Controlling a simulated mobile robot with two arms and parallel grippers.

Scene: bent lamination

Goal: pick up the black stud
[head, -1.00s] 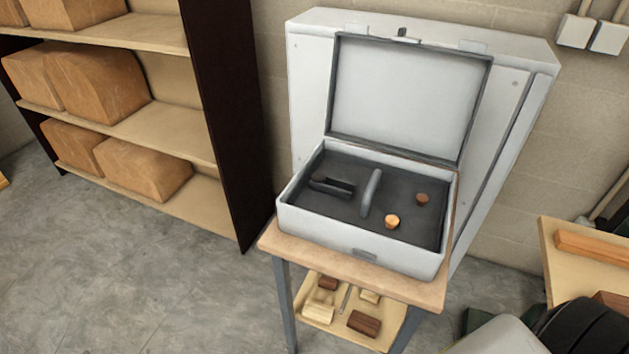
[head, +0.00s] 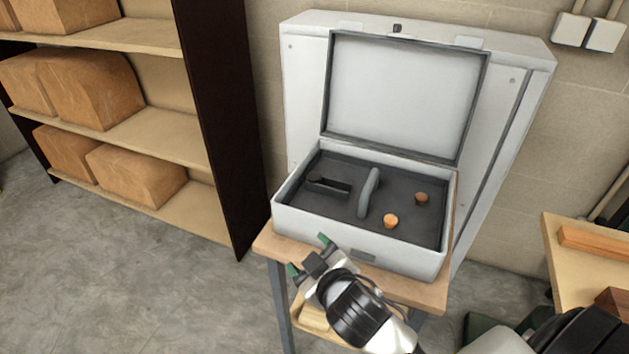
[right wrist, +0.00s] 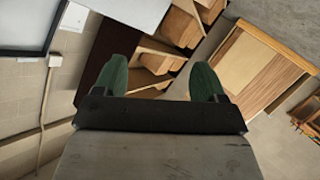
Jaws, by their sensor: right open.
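No separate stud that is clearly black can be made out. A dark elongated piece (head: 328,184), perhaps a holder or the black part, lies on the left of the dark lining in the open white case (head: 330,230). To its right stand a grey upright divider (head: 369,193), a light orange stud (head: 390,221) and a darker brown stud (head: 422,198). My right gripper (head: 308,255) is open and empty, in front of the case's lower left. Its green fingers, also in the right wrist view (right wrist: 162,82), are apart.
The case stands on a small wooden table (head: 428,292), its lid (head: 405,95) raised against a white cabinet (head: 305,90). A shelf (head: 165,130) with brown blocks is at left. Another table (head: 570,275) is at right. The floor at lower left is clear.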

